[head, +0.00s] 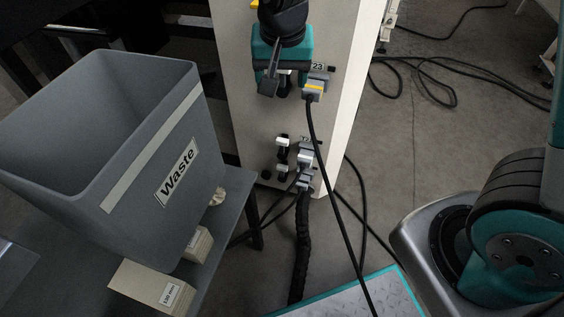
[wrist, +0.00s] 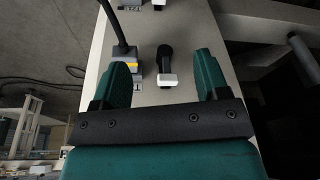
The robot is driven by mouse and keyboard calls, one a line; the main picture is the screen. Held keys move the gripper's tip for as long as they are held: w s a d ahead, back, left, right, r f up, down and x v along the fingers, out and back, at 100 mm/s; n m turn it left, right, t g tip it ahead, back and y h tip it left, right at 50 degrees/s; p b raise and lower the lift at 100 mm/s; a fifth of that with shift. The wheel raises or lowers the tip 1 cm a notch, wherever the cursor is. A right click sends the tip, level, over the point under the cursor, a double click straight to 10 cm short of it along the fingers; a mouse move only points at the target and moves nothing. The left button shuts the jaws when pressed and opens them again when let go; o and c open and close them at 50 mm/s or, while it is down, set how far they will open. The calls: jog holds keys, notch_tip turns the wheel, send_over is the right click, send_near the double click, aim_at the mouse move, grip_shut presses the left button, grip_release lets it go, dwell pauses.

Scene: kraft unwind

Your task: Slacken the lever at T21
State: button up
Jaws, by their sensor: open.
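My gripper (head: 283,74) is teal and black and stands open in front of the pale panel (head: 349,62), at its upper connector row. In the wrist view the open gripper (wrist: 163,66) has one finger on each side of a black lever with a white end (wrist: 167,80), with gaps to both fingers. A grey and yellow cable connector (head: 313,89) sits beside it under a label ending in "23"; it also shows in the wrist view (wrist: 124,55). Lower on the panel are more black-and-white levers (head: 282,142) and a partly hidden label. I cannot read T21 anywhere.
A grey bin marked Waste (head: 120,135) stands left on a dark table with small labelled boxes (head: 153,287). A black cable (head: 330,180) hangs from the upper connector, with more cables below. Loose cables (head: 440,88) lie on the floor at right.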

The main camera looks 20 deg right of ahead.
aim_at(282, 140)
jog(key=w+d+f+m+b, duration=0.1)
jog(key=w+f+b, duration=0.2)
jog(key=f, duration=0.7)
jog(key=w+d+f+m+h+b, duration=0.1)
jog(key=w+f+b, duration=0.3)
jog(key=f, duration=0.6)
jog(key=w+d+f+m+t+h+b, duration=0.1)
jog(key=w+d+f+b, duration=0.1)
jog(key=w+f+b, duration=0.2)
notch_tip(282, 140, down, 6)
jog(key=shift+b, duration=1.5)
grip_shut()
jog(key=shift+r, duration=0.1)
